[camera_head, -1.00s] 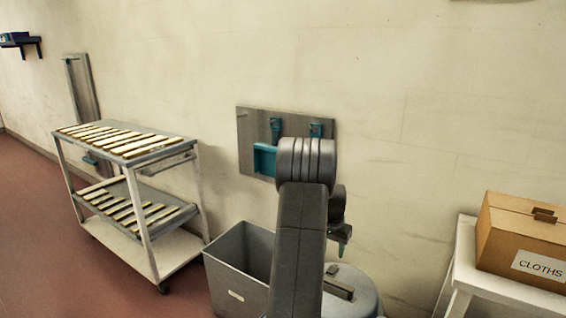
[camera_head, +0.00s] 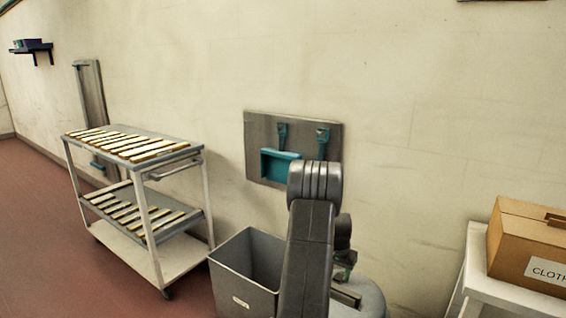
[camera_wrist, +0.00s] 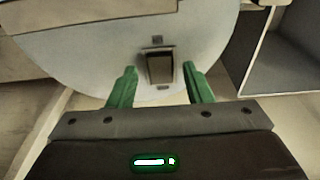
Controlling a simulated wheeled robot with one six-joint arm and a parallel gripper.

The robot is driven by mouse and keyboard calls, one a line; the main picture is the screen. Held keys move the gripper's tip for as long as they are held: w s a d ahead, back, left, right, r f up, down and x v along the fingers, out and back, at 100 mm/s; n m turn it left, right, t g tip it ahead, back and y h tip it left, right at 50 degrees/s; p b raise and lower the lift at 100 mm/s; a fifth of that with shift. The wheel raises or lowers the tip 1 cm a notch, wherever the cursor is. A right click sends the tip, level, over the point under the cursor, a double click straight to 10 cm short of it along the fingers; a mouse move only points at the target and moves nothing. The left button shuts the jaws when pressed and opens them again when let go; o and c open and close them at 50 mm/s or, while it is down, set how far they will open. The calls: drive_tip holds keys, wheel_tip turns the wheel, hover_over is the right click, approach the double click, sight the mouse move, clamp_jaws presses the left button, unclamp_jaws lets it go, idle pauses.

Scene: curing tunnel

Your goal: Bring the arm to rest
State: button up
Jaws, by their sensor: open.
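My arm rises in the lower middle of the head view, folded at its dark grey elbow. My gripper (camera_wrist: 160,68) shows in the wrist view with its two green fingers apart and nothing between them. It points toward a pale grey round lid (camera_wrist: 75,68) with a dark rectangular handle (camera_wrist: 160,67). The handle appears between the fingertips in the picture, with no visible contact. In the head view the gripper is mostly hidden behind my arm, over the round grey bin (camera_head: 374,296).
An open grey bin (camera_head: 228,268) stands left of the round one. A trolley with slatted shelves (camera_head: 150,228) is farther left. A white table (camera_head: 478,262) with a cardboard cloths box (camera_head: 522,240) is at right. A wall board (camera_head: 258,130) holds teal tools. Red floor at left is clear.

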drive_tip(key=shift+r+p, duration=0.1)
drive_tip(key=shift+p, duration=0.25)
drive_tip(key=shift+r, duration=0.4)
wheel_tip(320, 180, up, 13)
drive_tip(key=s+a+p, duration=0.1)
drive_tip(key=p, duration=0.1)
drive_tip(key=f, duration=0.4)
drive_tip(key=f+b, duration=0.1)
drive_tip(key=f, duration=0.4)
drive_tip(key=w+d+f+b, duration=0.1)
drive_tip(key=f, duration=0.4)
drive_tip(key=shift+w+f+b, duration=0.1)
drive_tip(key=shift+f+b, duration=0.25)
drive_tip(key=shift+b, duration=0.25)
drive_tip(key=shift+s+a+r+t+b, duration=0.15)
drive_tip(key=shift+t+b, duration=0.25)
drive_tip(key=shift+b, duration=0.5)
drive_tip(key=shift+s+h+b, duration=0.1)
drive_tip(key=shift+h+b, duration=0.2)
drive_tip(key=shift+b, duration=0.6)
drive_tip(key=t+b, duration=0.1)
drive_tip(key=b, duration=0.3)
drive_tip(key=shift+s+a+h, duration=0.1)
drive_tip(key=shift+s+h, duration=0.05)
drive_tip(key=shift+h, duration=0.25)
